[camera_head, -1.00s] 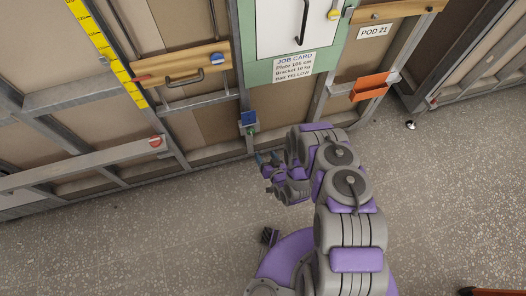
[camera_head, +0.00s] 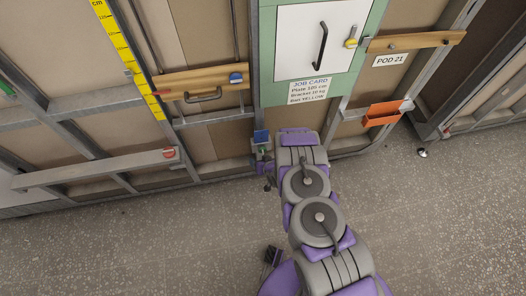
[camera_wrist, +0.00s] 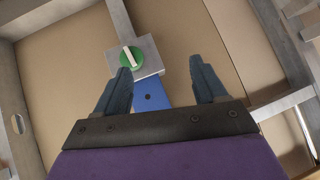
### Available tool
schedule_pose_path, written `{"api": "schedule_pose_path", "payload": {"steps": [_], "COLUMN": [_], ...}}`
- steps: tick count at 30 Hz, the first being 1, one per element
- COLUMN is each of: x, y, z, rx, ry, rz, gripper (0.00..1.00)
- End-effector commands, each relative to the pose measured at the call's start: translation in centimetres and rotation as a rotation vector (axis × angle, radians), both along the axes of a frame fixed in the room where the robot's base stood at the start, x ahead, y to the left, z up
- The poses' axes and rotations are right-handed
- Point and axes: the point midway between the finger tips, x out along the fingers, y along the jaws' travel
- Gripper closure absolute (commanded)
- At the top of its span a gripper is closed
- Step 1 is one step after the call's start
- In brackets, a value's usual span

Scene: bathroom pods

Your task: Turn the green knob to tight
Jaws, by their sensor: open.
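The green knob (camera_wrist: 131,57) shows in the wrist view as a round green disc with a pale bar across it, on a grey metal plate (camera_wrist: 150,52) with a blue plate (camera_wrist: 150,95) below it in the picture. My gripper (camera_wrist: 165,75) is open, its two dark blue-grey fingers spread with nothing between them but the blue plate behind. The knob lies ahead of the fingertips, nearer the left finger, and appears apart from them. In the head view my gripper (camera_head: 268,170) is near the blue plate (camera_head: 261,137) low on the frame, mostly hidden by my arm; green shows just beneath that plate.
A white cabinet door (camera_head: 318,40) with a black handle stands above, with a job card (camera_head: 309,91) under it. An orange tray (camera_head: 383,113) is to the right. A wooden rail (camera_head: 201,79) with a blue knob (camera_head: 235,78) is to the left.

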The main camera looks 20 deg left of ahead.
Motion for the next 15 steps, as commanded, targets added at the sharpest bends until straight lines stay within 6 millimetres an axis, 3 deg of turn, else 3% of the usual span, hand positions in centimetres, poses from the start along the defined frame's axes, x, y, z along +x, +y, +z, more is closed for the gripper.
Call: {"api": "schedule_pose_path", "payload": {"steps": [3, 8, 15], "x": [1.0, 1.8, 2.0], "y": [2.0, 2.9, 1.7], "z": [2.0, 4.4, 8.2], "rx": [-0.084, -0.219, -0.421], "ry": [0.027, 0.069, 0.124], "rz": [0.028, 0.035, -0.015], "gripper": [0.29, 0.29, 0.29]}}
